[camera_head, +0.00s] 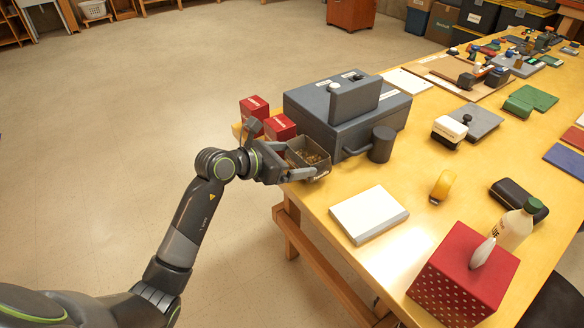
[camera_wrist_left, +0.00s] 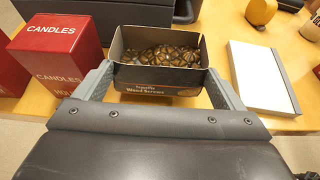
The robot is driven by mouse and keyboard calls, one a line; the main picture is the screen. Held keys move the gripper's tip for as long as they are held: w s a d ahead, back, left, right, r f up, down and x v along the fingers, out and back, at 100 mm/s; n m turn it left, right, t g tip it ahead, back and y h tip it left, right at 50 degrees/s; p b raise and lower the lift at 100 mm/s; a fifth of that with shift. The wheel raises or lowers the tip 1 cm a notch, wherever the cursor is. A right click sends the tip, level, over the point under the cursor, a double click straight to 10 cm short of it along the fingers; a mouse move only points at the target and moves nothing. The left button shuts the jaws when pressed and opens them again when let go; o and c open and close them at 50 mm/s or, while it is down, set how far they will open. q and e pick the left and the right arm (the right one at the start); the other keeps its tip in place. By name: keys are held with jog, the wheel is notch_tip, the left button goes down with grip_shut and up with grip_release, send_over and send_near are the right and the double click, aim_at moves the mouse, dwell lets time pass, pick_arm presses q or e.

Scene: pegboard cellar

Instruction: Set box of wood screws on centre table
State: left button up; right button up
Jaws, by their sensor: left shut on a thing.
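The open dark box of wood screws (camera_head: 308,157), filled with brownish screws, is at the near left edge of the long yellow table (camera_head: 305,206). In the left wrist view the box (camera_wrist_left: 160,79) sits between the two fingers, its labelled front facing me. My left gripper (camera_head: 290,158) is shut on it, one finger along each side. The box looks upright at table height; whether its base touches the table I cannot tell. My right gripper is not in view.
Red candle boxes (camera_head: 280,127) (camera_wrist_left: 60,51) stand just left of the box. A white book (camera_head: 368,214) and a red dotted tissue box (camera_head: 463,283) lie nearer. Bare table shows around the book.

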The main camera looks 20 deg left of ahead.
pick_arm(q)
notch_tip(320, 180, down, 2)
jog(key=shift+f, duration=0.35)
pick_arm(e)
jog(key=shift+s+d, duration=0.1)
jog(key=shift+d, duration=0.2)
pick_arm(q)
jog(key=o, duration=1.1)
jog(key=shift+f, duration=0.15)
jog(key=shift+s, duration=0.1)
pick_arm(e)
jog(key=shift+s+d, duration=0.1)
pick_arm(q)
jog(key=shift+v, duration=6)
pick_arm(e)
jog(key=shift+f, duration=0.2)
